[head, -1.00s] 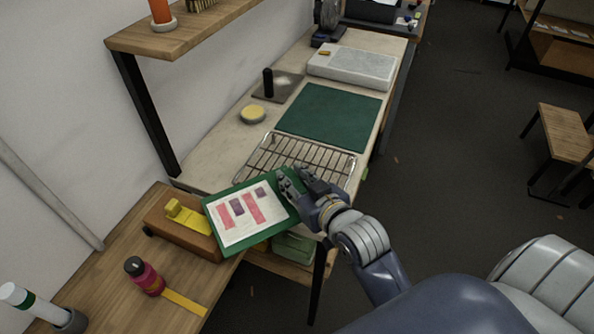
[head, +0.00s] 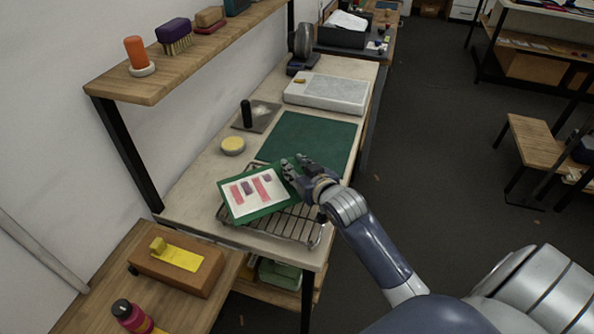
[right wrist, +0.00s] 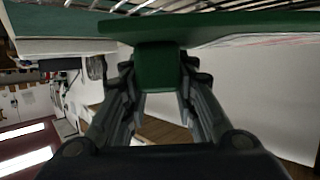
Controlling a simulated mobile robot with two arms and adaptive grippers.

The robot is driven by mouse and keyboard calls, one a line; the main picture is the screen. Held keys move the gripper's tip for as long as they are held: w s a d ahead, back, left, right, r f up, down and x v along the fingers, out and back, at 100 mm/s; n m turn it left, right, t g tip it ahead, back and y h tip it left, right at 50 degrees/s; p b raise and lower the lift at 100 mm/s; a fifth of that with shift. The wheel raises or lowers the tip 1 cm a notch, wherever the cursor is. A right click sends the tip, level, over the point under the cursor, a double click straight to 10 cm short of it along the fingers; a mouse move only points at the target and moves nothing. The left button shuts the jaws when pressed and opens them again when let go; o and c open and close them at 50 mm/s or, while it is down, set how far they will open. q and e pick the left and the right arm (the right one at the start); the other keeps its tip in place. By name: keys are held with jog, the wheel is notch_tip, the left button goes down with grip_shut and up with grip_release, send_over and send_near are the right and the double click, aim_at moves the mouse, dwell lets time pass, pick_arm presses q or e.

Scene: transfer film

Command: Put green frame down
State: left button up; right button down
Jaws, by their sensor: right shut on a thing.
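The green frame (head: 267,210) has a white sheet (head: 250,190) with pink and purple patches on it. My right gripper (head: 296,172) is shut on the frame's right edge. The frame is tilted in the head view, over the left part of a wire rack (head: 300,222) on the pale table. I cannot tell whether it touches the rack. In the right wrist view the fingers (right wrist: 158,75) close on the frame's green edge (right wrist: 157,68), with rack wires showing beyond it. My left gripper is not in view.
A green mat (head: 312,138) lies behind the rack, with a white slab (head: 328,92) farther back. A yellow disc (head: 232,145) sits left of the mat. A shelf (head: 165,70) overhangs the left side.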

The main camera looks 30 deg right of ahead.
jog(key=shift+w+d, duration=0.45)
jog(key=shift+d, duration=0.1)
notch_tip(320, 180, down, 3)
jog(key=shift+r+p, duration=0.1)
jog(key=shift+p, duration=0.45)
jog(key=shift+f, duration=0.4)
jog(key=c, duration=1.3)
grip_release()
jog(key=shift+f, duration=0.1)
jog(key=b+v, duration=0.1)
jog(key=v, duration=1)
jog(key=shift+b, duration=0.35)
jog(key=shift+s+r, duration=0.3)
jog(key=shift+s, duration=0.2)
